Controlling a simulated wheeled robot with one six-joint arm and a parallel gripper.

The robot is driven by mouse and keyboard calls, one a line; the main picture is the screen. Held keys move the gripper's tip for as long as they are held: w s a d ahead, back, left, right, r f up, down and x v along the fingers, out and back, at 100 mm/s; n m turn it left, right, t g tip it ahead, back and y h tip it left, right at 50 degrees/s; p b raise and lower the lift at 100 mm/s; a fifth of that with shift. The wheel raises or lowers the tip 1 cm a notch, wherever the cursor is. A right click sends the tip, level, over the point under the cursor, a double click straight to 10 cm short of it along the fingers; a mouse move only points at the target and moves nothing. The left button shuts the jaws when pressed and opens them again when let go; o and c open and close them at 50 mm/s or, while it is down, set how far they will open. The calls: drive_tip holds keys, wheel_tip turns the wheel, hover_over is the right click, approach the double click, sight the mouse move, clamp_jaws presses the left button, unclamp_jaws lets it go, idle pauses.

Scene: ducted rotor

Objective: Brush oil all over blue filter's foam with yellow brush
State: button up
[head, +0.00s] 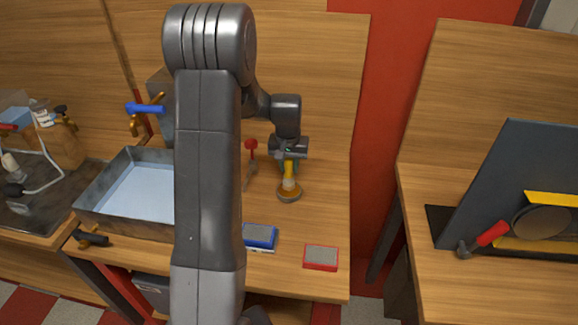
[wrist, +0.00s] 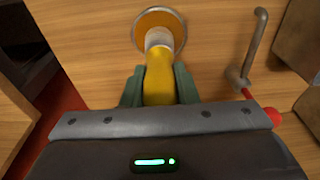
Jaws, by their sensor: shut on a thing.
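My gripper (head: 289,163) is shut on the yellow brush (head: 289,169), which points down; the brush's yellow handle (wrist: 158,80) and pale ferrule show between the jaws in the wrist view. The brush's lower end meets a small round brown dish (head: 289,196), which also shows in the wrist view (wrist: 178,20). Whether the bristles touch its contents is hidden. The blue filter (head: 258,245), a blue frame with grey foam (head: 261,232) on top, lies near the table's front, partly behind my arm. I cannot tell whether its foam bears oil.
A red-framed filter (head: 321,257) lies right of the blue one. A red-knobbed metal tool (head: 251,146) stands behind and left of the dish. A metal basin (head: 104,172) is at left. A gap separates this table from the right bench (head: 470,285).

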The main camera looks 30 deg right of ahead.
drive_tip(key=shift+r+p, duration=1.5)
drive_tip(key=shift+r, duration=1.25)
